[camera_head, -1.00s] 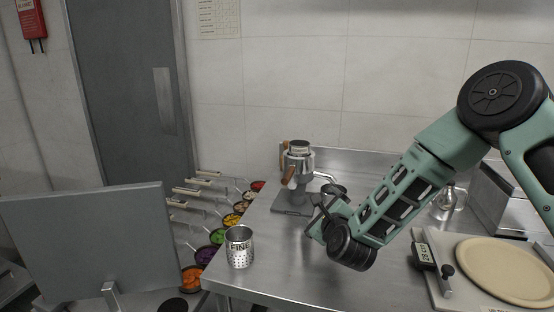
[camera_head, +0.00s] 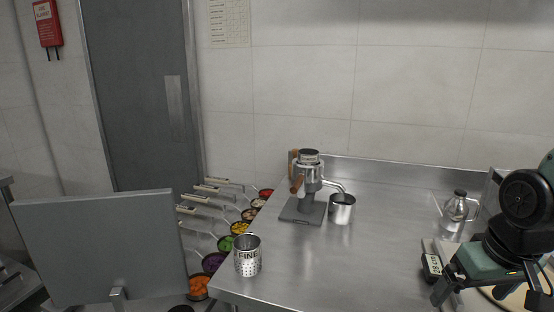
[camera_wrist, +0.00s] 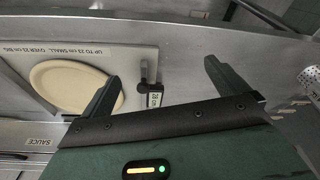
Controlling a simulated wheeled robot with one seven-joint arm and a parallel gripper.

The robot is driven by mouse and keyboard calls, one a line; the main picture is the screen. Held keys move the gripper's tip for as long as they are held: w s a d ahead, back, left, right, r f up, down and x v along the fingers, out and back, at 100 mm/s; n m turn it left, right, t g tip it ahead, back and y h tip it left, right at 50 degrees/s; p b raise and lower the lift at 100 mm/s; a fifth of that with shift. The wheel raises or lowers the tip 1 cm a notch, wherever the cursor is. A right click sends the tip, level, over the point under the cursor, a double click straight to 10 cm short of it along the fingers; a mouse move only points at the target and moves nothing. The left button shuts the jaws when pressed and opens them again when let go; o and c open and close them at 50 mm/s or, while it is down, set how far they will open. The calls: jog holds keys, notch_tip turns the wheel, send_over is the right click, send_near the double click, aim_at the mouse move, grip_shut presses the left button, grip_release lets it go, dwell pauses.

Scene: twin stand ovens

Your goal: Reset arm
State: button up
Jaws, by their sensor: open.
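My arm is folded in at the right edge of the head view. My gripper (camera_head: 488,288) hangs there above the right end of the steel counter (camera_head: 360,265), pointing down. In the wrist view the two fingers of my gripper (camera_wrist: 160,82) are spread wide with nothing between them. Behind the fingers lie a pale round dough disc (camera_wrist: 70,86) on a white board (camera_wrist: 122,62) and a small black-and-white timer (camera_wrist: 154,98); the timer also shows in the head view (camera_head: 432,264). The disc is mostly hidden by my arm in the head view.
A glass bottle (camera_head: 455,212) stands at right. Several topping pans (camera_head: 240,228) line the left side. The counter's middle is clear.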

jog(key=s+a+r+n+g, duration=0.1)
jog(key=s+a+n, duration=0.2)
jog(key=s+a, duration=0.3)
jog(key=s+a+r+n+g, duration=0.1)
jog(key=s+a+n, duration=0.3)
jog(key=a, duration=0.8)
jog(key=s, duration=0.2)
jog(key=shift+s+a+g+y, duration=0.15)
jog(key=shift+s+g+y, duration=0.15)
jog(key=shift+s, duration=0.05)
